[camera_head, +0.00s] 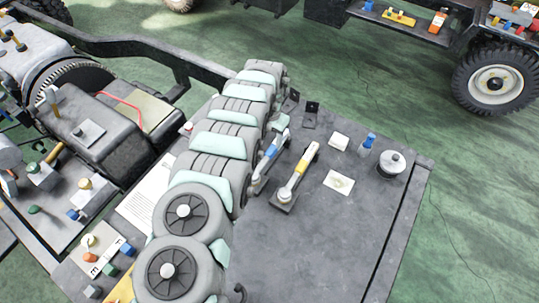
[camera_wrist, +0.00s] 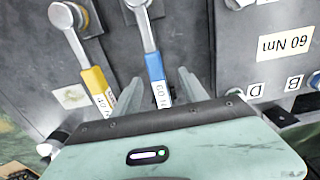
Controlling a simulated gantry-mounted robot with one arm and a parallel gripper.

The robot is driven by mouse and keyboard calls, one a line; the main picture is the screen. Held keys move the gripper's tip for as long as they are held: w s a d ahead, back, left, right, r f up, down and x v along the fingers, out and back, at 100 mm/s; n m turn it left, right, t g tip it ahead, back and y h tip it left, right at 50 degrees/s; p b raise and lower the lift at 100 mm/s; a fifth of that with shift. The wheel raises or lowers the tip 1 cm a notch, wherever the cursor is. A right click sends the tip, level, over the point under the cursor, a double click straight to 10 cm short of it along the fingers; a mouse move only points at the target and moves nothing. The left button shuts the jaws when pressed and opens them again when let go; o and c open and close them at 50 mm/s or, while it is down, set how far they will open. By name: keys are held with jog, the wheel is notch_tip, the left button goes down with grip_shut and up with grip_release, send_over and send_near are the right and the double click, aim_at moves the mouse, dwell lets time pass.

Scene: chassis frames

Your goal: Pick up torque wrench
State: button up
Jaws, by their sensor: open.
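Two torque wrenches lie side by side on the dark table. One has a blue handle (camera_head: 272,148), partly hidden by my arm, and shows in the wrist view with its blue grip (camera_wrist: 155,68) marked with digits. The other has a yellow handle (camera_head: 303,165) and lies to its right in the head view; its yellow grip (camera_wrist: 97,84) is on the left in the wrist view. My gripper (camera_wrist: 159,88) is open and empty, its fingers on either side of the blue grip in the picture. Their height above it is unclear. The fingers are not clear in the head view.
A "60 Nm" card (camera_wrist: 285,43) lies at the wrist view's right. Small dark brackets (camera_head: 311,113), a white block (camera_head: 338,141), a blue bottle (camera_head: 367,147) and a round grey pot (camera_head: 391,163) stand on the table (camera_head: 310,250). Its front right is clear.

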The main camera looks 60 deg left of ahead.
aim_at(272, 148)
jog(key=shift+w+f, duration=0.1)
jog(key=shift+f, duration=1.15)
jog(key=f+b, duration=0.2)
jog(key=f, duration=0.1)
jog(key=f+b, duration=0.1)
jog(key=f, duration=0.1)
jog(key=shift+w+d+f, duration=0.1)
jog(key=shift+d, duration=0.25)
jog(key=shift+r, duration=0.2)
grip_shut()
